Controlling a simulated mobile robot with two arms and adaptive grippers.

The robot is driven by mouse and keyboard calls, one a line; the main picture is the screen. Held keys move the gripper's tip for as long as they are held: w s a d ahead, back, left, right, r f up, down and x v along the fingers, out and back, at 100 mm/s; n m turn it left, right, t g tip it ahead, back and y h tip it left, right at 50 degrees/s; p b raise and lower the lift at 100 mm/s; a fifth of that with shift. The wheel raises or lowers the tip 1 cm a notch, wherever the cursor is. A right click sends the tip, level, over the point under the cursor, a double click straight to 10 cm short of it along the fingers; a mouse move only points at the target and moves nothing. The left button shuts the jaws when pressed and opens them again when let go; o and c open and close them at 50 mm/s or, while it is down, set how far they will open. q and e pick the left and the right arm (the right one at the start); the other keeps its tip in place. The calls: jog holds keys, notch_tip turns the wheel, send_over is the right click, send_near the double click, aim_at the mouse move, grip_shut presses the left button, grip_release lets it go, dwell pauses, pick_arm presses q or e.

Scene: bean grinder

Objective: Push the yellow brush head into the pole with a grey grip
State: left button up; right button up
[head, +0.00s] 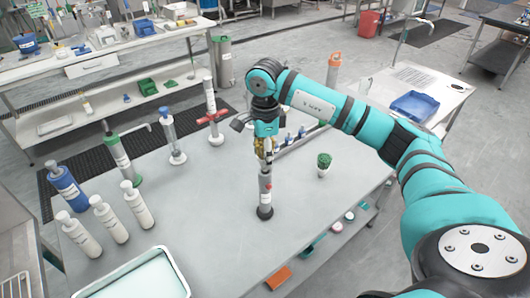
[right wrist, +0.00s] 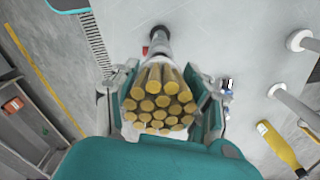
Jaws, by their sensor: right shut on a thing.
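The yellow brush head (right wrist: 158,97) is between the fingers of my right gripper (right wrist: 160,112), its bundle of yellow bristles facing the right wrist camera. In the head view my right gripper (head: 265,140) points down, shut on the brush head (head: 262,146), of which only a little yellow shows. The pole with a grey grip (head: 265,193) stands upright on the table directly below. In the right wrist view the pole (right wrist: 159,42) runs away beyond the bristles, roughly in line with them. The joint is hidden, so I cannot tell how far they are joined. My left gripper is not in view.
The grey table (head: 205,215) is clear around the pole. A green brush (head: 323,163) stands to its right. Several poles and bottles, including a blue bottle (head: 67,188) and a red-handled pole (head: 211,105), stand at the left. A pale tray (head: 176,268) lies at the front left.

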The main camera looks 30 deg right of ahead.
jog(key=shift+f+b, duration=1.2)
jog(key=shift+f, duration=0.3)
jog(key=o, duration=1.2)
jog(key=shift+r, duration=0.25)
notch_tip(320, 180, up, 12)
jog(key=shift+f, duration=0.25)
